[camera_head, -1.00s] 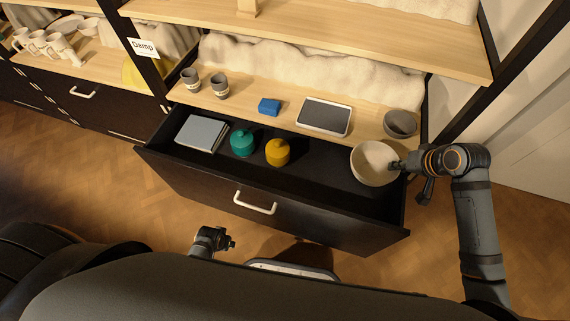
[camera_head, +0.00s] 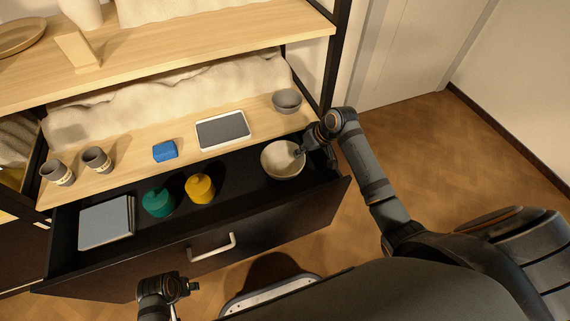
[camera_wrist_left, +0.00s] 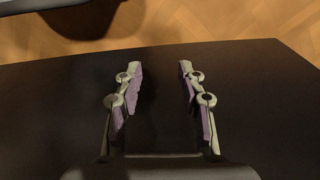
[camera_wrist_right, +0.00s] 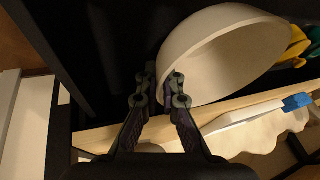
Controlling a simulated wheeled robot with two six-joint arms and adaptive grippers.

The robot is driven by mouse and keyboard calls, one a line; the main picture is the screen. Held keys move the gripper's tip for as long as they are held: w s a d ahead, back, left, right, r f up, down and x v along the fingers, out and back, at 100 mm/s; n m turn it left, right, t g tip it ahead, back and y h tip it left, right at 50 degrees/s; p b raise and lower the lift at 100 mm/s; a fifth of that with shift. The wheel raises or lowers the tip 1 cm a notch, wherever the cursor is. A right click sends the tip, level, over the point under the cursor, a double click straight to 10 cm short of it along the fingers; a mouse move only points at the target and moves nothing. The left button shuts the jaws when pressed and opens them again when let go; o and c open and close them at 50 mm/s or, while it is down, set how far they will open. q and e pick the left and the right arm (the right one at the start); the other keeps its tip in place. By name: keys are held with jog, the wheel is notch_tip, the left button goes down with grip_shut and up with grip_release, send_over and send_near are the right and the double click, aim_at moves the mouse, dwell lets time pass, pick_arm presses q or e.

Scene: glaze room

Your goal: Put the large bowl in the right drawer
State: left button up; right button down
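The large cream bowl (camera_head: 283,160) is at the right end of the open dark drawer (camera_head: 150,262), within its walls as seen from above. I cannot tell whether it touches the drawer floor. My right gripper (camera_head: 300,153) is at the bowl's right rim. In the right wrist view its fingers (camera_wrist_right: 161,78) are close together with the wall of the bowl (camera_wrist_right: 225,60) between them. My left gripper (camera_head: 188,287) is in front of the drawer, low in the head view. In the left wrist view its fingers (camera_wrist_left: 158,80) are apart and empty.
The drawer also holds a grey-blue box or book (camera_head: 105,222), a teal jar (camera_head: 157,203) and a yellow jar (camera_head: 200,188). On the shelf above are two cups, a blue block (camera_head: 165,151), a tablet (camera_head: 223,130) and a small grey bowl (camera_head: 287,101).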

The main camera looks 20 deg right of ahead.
aim_at(289, 158)
notch_tip(289, 158, down, 6)
jog(key=shift+w+a+f+b, duration=0.1)
jog(key=shift+w+a+b, duration=0.05)
jog(key=shift+b, duration=0.65)
jog(key=shift+w+a, duration=0.3)
jog(key=shift+w+a+b, duration=0.7)
jog(key=shift+w+a, duration=0.3)
jog(key=shift+w, duration=0.05)
jog(key=shift+f+b, duration=0.35)
jog(key=shift+f, duration=0.35)
pick_arm(q)
notch_tip(289, 158, up, 7)
jog(key=d, duration=0.2)
jog(key=shift+d+f+t+h, duration=0.15)
jog(key=shift+d+t+h, duration=0.15)
jog(key=shift+t, duration=0.1)
pick_arm(e)
jog(key=shift+r, duration=0.15)
jog(key=c, duration=1.5)
grip_release()
jog(key=shift+s, duration=0.1)
pick_arm(q)
jog(key=shift+a, duration=0.1)
